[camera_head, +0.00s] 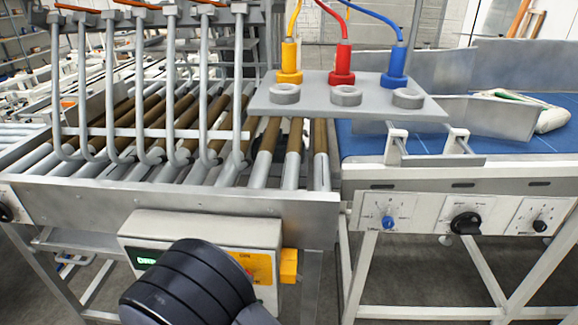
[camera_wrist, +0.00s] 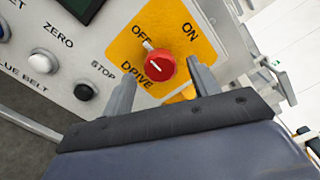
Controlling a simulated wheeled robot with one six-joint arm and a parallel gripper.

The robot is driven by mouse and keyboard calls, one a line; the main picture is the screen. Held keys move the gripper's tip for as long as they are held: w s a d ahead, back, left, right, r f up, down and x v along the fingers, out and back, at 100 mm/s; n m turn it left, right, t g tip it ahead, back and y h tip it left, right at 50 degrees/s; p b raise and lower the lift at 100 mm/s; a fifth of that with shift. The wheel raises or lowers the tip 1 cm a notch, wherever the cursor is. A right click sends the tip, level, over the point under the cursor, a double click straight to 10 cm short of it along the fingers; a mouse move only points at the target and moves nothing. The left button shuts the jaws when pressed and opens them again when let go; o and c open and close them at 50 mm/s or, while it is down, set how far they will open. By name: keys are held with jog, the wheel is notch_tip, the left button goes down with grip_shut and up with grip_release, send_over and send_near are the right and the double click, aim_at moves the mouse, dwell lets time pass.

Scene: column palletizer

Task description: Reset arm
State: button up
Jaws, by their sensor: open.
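My gripper (camera_wrist: 161,70) is open in the wrist view, with one grey finger on each side of a red knob (camera_wrist: 160,68). The knob sits on a yellow plate (camera_wrist: 128,45) marked OFF, ON and DRIVE. Its white pointer is on the side toward the OFF label. The fingers look apart from the knob, but their depth to the panel is hard to tell.
The box has a white button (camera_wrist: 44,62) and a black STOP button (camera_wrist: 84,91). Behind it stand a roller conveyor (camera_head: 150,193) and a blue belt (camera_head: 490,135). A grey plate (camera_head: 330,90) carries yellow, red and blue plugs. A yellow block (camera_head: 289,266) is on the box's right side.

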jog(key=w, duration=0.3)
jog(key=shift+w+d+f, duration=0.15)
jog(key=shift+w, duration=0.15)
jog(key=m+b, duration=0.4)
jog(key=shift+s+f, duration=0.1)
jog(key=m+b, duration=0.4)
jog(key=m, duration=0.1)
jog(key=m+b, duration=0.4)
jog(key=m, duration=0.2)
jog(key=m+b, duration=0.2)
jog(key=shift+r+m, duration=0.25)
jog(key=shift+m, duration=0.15)
